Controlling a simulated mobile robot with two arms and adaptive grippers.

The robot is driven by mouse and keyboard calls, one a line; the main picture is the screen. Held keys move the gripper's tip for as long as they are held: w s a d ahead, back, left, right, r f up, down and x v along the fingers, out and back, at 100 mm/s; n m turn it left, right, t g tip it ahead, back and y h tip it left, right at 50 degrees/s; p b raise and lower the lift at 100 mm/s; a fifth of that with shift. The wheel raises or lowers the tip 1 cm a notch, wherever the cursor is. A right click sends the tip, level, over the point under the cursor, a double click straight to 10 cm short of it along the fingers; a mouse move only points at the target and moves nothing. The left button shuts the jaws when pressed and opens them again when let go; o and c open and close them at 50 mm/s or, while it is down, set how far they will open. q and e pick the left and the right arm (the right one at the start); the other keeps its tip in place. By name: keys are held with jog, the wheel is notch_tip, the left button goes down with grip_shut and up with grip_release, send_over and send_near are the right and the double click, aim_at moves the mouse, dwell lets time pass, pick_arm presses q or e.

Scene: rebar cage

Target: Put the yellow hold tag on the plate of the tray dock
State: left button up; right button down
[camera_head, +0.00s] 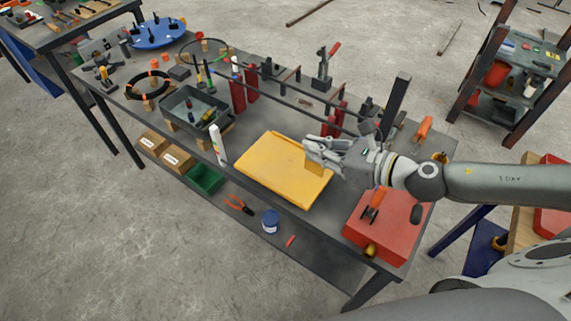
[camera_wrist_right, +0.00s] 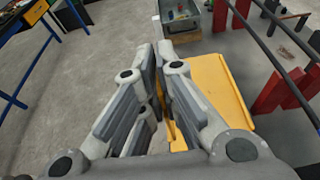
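My right gripper (camera_head: 312,152) is above the right end of a flat yellow tray-like plate (camera_head: 265,165) on the bench, which looks like the tray dock. Its fingers are close together on a thin yellow piece, which looks like the hold tag (camera_head: 317,168). The tag hangs below the fingertips, and whether it touches the plate I cannot tell. In the right wrist view the fingers (camera_wrist_right: 157,60) nearly meet, with a thin yellow edge between them. The yellow plate (camera_wrist_right: 215,85) lies beyond the fingers there. My left gripper is not in view.
A rack of bars with red clamps (camera_head: 250,82) stands behind the plate. A white bottle (camera_head: 217,145) is left of it, and a grey bin (camera_head: 193,103) farther left. A red case (camera_head: 372,240) lies at the bench's right front. The lower shelf holds pliers (camera_head: 240,205) and a blue can (camera_head: 270,222).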

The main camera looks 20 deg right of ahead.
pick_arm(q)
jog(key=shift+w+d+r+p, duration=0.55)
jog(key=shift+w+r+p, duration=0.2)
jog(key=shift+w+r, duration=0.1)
pick_arm(e)
jog(key=shift+w+a+f, duration=0.45)
jog(key=shift+w+f, duration=1.75)
jog(key=shift+w, duration=0.1)
jog(key=shift+w+a+f, duration=0.4)
jog(key=shift+w+f, duration=1.75)
jog(key=shift+w, duration=0.1)
jog(key=shift+w+a+f, duration=0.45)
jog(key=shift+w+f, duration=1.75)
jog(key=shift+w, duration=0.1)
jog(key=shift+f, duration=0.2)
jog(key=c, duration=1.6)
grip_release()
jog(key=shift+c, duration=0.2)
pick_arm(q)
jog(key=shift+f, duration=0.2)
